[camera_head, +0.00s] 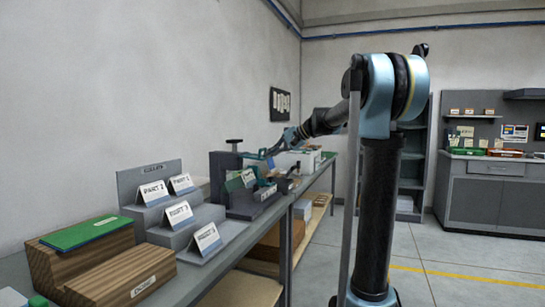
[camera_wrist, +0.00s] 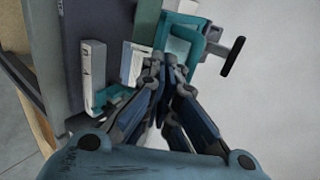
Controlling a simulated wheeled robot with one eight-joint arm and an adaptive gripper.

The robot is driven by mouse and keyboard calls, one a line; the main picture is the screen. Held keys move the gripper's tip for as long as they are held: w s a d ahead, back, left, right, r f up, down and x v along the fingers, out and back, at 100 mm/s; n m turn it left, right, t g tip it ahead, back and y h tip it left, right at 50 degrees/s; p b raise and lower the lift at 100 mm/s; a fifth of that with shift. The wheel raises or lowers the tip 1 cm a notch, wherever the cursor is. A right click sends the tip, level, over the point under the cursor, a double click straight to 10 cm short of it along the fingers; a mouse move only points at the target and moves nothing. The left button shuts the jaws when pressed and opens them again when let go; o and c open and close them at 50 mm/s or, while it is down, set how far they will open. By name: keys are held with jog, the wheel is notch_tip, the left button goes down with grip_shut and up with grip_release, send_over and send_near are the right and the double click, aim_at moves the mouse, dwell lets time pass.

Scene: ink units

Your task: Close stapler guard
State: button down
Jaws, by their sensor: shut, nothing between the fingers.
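The stapler (camera_head: 222,172) is a dark grey machine on the bench, with a teal-green guard part (camera_head: 252,156) reaching out near its upper front. In the wrist view a teal frame (camera_wrist: 188,32), apparently the guard, sits just past my fingertips. My gripper (camera_head: 268,154) is at the stapler's front. Its fingers (camera_wrist: 168,68) are together and empty, close to the teal frame; I cannot tell whether they touch it. The fingers hide part of the frame and what lies below it.
A black-ended handle (camera_wrist: 233,56) sticks out beside the frame. A lower teal bracket (camera_wrist: 100,97) and a pale labelled plate (camera_wrist: 134,62) are close by. Stepped grey card stands (camera_head: 185,215) and wooden boxes (camera_head: 125,280) fill the near bench. A white machine (camera_head: 300,160) stands behind.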

jog(key=shift+r, duration=0.1)
jog(key=shift+r, duration=0.8)
